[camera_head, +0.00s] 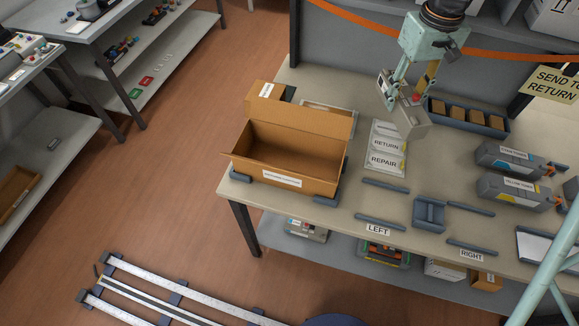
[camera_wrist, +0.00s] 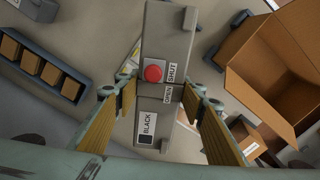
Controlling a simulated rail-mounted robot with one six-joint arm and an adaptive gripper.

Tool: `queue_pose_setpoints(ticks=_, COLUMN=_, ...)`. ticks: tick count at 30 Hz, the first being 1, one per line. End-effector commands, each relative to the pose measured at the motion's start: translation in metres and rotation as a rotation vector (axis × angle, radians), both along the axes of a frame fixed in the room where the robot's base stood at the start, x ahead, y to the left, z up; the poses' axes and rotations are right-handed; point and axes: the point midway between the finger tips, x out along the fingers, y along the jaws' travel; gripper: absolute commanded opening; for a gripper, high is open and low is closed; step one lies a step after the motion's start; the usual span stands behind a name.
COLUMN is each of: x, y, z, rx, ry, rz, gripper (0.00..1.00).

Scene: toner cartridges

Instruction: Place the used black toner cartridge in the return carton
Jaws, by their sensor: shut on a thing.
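My gripper (camera_head: 406,97) is shut on a grey toner cartridge (camera_head: 414,124), held above the table behind the label sheet. In the wrist view the cartridge (camera_wrist: 162,50) lies between the two fingers of my gripper (camera_wrist: 158,92). It bears a "BLACK" label, a red round knob and "OPEN" and "SHUT" labels; I cannot tell the knob's setting. The open brown carton (camera_head: 322,186) stands on the table, left of my gripper, with its back flap raised. Its visible inside looks empty. The carton also shows at right in the wrist view (camera_wrist: 238,92).
A label sheet (camera_head: 387,147) reading "RETURN" and "REPAIR" lies between carton and cradles. A blue tray (camera_head: 436,117) of brown blocks stands right of my gripper. Cyan (camera_head: 508,159) and yellow (camera_head: 513,191) toner cartridges lie at right. Grey corner guides (camera_head: 326,197) edge the carton.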

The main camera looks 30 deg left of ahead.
Motion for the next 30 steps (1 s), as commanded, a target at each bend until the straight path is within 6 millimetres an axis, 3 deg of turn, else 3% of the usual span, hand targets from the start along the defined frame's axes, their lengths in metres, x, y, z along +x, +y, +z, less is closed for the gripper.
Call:
queue_pose_setpoints(ticks=12, x=-0.044, y=0.09, z=0.019, rx=0.001, ry=-0.006, rz=0.217, gripper=0.21)
queue_pose_setpoints(ticks=30, x=-0.127, y=0.202, z=0.041, rx=0.004, ry=-0.015, rz=0.527, gripper=0.21)
